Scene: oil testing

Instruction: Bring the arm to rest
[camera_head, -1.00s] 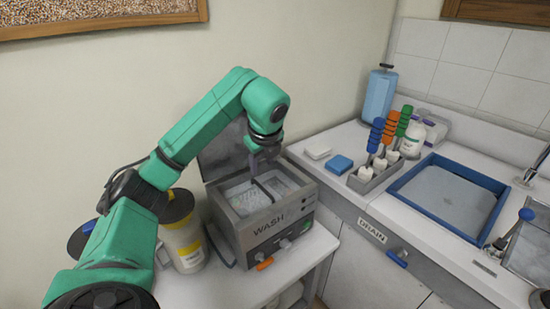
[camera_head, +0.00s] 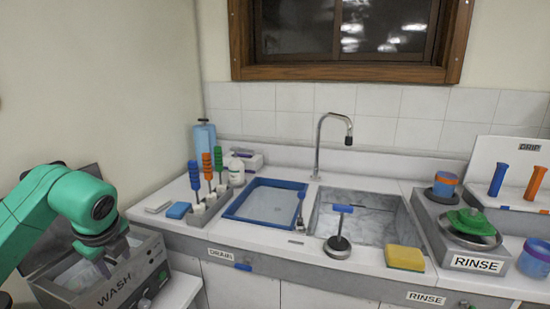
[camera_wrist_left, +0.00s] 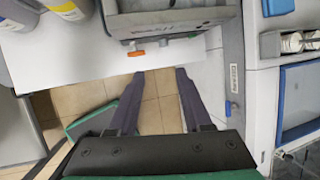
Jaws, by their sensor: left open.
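My green left arm (camera_head: 30,215) comes in from the left in the head view. Its gripper (camera_head: 103,270) hangs in front of the open wash machine (camera_head: 115,288), and the fingers show only partly there. In the left wrist view the gripper (camera_wrist_left: 160,71) is open, with its two dark fingers spread and nothing between them. Floor tiles and the front of the wash machine (camera_wrist_left: 185,22) show past the fingertips. My right gripper is not in view.
A white counter holds a rack with colored-handled tools (camera_head: 203,205), a blue-rimmed tray (camera_head: 228,213), a sink (camera_head: 315,222) with a faucet (camera_head: 318,150), a yellow sponge (camera_head: 405,258) and a rinse unit (camera_head: 475,262). The orange knob (camera_wrist_left: 136,53) juts from the wash machine's front.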

